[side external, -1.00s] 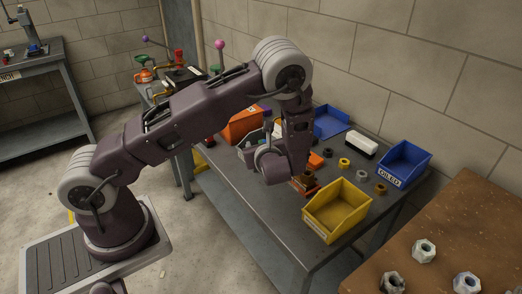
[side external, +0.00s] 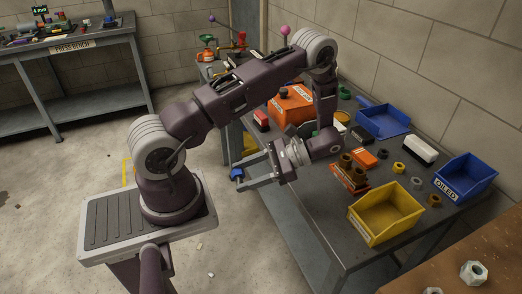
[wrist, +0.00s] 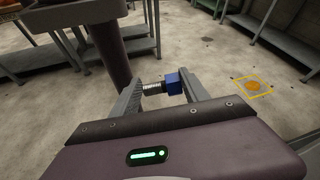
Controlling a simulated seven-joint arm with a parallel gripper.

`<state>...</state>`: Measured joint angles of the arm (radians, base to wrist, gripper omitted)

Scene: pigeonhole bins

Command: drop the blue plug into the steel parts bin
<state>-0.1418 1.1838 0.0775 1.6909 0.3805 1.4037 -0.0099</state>
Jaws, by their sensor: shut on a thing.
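My gripper (side external: 246,179) is shut on the blue plug (side external: 237,173) and holds it off the bench's near left edge, above the floor. In the wrist view the plug (wrist: 173,83) shows a blue block end and a grey threaded shank lying crosswise between the two fingers. No bin shows a readable steel label. A yellow bin (side external: 364,230) has a label too small to read, and a blue bin (side external: 462,192) is marked "OILED". Both stand on the bench, to the right of my gripper.
The grey bench (side external: 336,231) also carries an orange box (side external: 292,108), a blue tray (side external: 385,122), a white-topped black block (side external: 418,150), brown cylinders on an orange base (side external: 349,176) and loose rings. A brown table (side external: 425,278) with nuts is at lower right. Open floor lies left.

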